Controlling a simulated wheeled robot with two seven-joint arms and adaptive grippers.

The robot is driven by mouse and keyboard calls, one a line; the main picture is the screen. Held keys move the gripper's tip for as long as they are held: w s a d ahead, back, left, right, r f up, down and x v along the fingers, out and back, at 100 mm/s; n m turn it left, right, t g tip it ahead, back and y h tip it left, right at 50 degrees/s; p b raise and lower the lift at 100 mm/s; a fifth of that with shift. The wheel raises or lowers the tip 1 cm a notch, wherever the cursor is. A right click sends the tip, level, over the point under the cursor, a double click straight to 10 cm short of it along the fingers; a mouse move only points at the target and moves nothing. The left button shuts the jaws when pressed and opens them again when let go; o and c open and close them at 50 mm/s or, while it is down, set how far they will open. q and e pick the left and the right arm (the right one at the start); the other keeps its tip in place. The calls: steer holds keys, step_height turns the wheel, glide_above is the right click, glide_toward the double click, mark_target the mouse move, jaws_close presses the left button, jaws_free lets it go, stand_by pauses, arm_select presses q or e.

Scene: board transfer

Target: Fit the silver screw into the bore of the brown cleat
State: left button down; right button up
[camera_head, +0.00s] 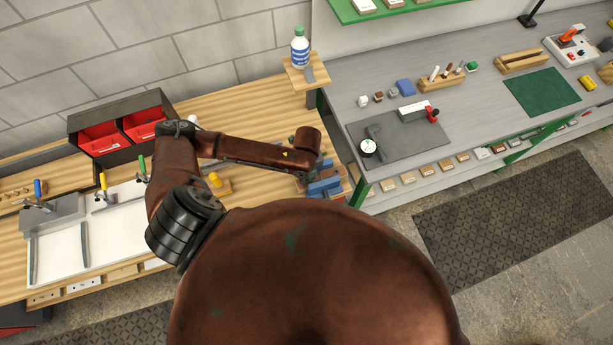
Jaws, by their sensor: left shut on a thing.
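My left arm bends across the wooden bench, and its far end drops to my left gripper (312,172) at the bench's right end. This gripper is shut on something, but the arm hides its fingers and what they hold. It is close to a blue fixture (325,186), which looks like a vise. I cannot make out the silver screw or the brown cleat; they are hidden or too small to tell. My right gripper is not in view.
A dark rack with red bins (103,137) stands behind my left arm. White panels with tools (60,255) lie at left. A small wooden shelf holds a white bottle (300,47). The grey bench (360,98) at right carries a dark mat (400,140), blocks and a green mat (541,93).

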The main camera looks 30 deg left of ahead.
mark_target(307, 180)
arm_select(q)
steer(key=shift+f, duration=0.25)
steer(key=c, duration=1.9)
jaws_free()
steer(key=shift+r, duration=6)
